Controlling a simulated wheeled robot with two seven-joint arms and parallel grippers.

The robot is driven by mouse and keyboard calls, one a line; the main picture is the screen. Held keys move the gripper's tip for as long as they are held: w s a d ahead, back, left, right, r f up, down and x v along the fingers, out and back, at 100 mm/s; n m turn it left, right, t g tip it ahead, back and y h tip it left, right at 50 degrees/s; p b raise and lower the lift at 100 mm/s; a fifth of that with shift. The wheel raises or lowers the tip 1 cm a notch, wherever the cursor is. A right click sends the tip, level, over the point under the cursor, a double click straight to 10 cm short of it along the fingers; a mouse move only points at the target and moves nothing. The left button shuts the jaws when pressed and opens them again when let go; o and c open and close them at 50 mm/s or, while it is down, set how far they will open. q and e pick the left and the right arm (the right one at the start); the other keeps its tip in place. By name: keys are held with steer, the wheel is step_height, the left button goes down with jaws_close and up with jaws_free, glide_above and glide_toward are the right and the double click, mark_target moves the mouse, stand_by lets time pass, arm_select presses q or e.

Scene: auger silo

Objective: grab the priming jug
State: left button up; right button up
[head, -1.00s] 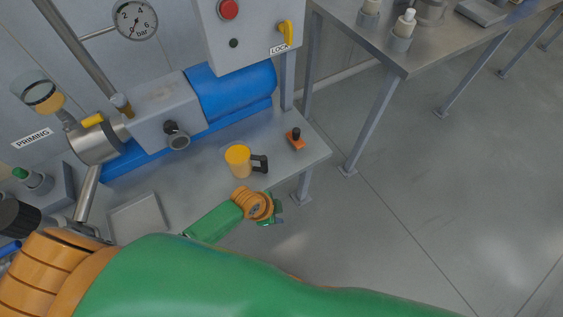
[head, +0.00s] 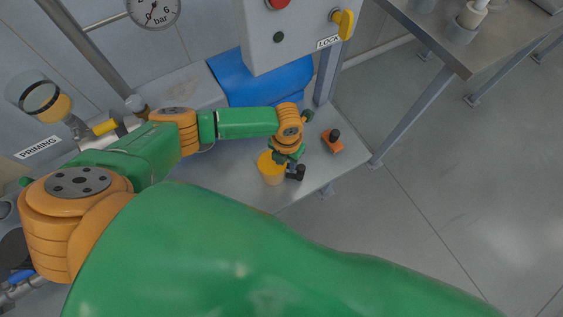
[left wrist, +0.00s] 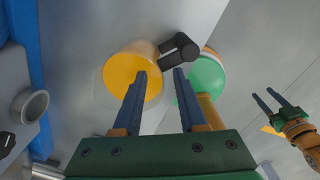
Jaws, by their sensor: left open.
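The priming jug (head: 270,171) stands on the metal bench, a yellow-orange cup with a black handle. My left gripper (head: 287,157) is at the jug's handle side and partly covers its rim in the head view. In the left wrist view the jug (left wrist: 125,78) lies just beyond the fingers, and its black handle shows ahead of the gap between them. The left gripper (left wrist: 158,78) is open and empty. My right gripper (left wrist: 270,101) shows at the right of the left wrist view, with its fingers apart and nothing between them.
An orange block with a black knob (head: 333,141) sits on the bench right of the jug. A grey control box (head: 292,35) with a yellow lock handle hangs above, by a blue motor (head: 262,86). A second metal table (head: 465,55) stands at right; floor between is clear.

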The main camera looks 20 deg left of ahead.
arm_select(q)
jaws_close()
stand_by(1.4)
